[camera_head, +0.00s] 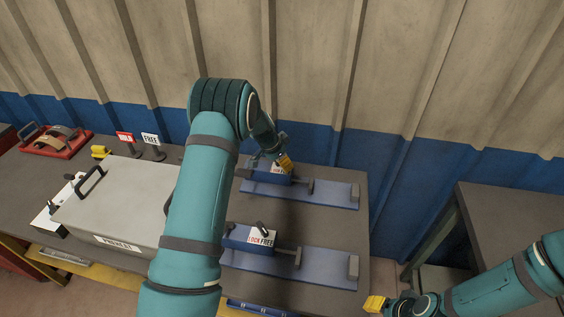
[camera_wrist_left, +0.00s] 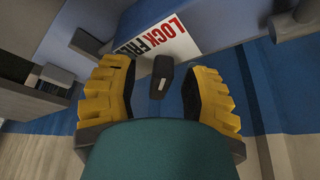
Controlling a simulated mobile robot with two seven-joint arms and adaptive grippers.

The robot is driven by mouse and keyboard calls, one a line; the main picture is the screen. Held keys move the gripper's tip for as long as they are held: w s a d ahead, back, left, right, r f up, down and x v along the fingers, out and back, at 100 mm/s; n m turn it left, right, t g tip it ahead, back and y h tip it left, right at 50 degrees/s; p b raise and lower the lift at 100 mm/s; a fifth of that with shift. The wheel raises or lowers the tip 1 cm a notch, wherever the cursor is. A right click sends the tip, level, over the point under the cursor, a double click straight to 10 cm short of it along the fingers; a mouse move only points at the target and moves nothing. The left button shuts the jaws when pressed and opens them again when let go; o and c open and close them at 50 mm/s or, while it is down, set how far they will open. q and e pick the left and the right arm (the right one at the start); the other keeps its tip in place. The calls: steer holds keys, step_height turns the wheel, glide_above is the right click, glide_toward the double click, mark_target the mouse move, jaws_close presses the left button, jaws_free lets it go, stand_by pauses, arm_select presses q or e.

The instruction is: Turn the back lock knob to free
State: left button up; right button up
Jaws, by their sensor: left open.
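The back lock knob (camera_wrist_left: 162,77) is a dark lever with a small pale mark, in front of a white LOCK FREE label (camera_wrist_left: 165,38). In the left wrist view it lies between the two yellow fingers of my left gripper (camera_wrist_left: 162,95), with a gap on each side. In the head view my left gripper (camera_head: 285,162) is over the back blue fixture (camera_head: 335,196) and hides that knob. The front fixture (camera_head: 325,266) has its own dark knob (camera_head: 262,228) and LOCK FREE label. My right gripper (camera_head: 376,304) is low at the right, away from both fixtures.
A grey PREHEAT box (camera_head: 120,200) with a black handle stands left of the fixtures. Red HOLD (camera_head: 125,138) and white FREE (camera_head: 150,139) signs stand behind it. A red tray (camera_head: 55,148) holds brake shoes at far left. A corrugated wall rises behind the table.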

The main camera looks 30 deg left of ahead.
arm_select(q)
steer(key=shift+o, duration=0.3)
steer(key=shift+f, duration=0.15)
jaws_close()
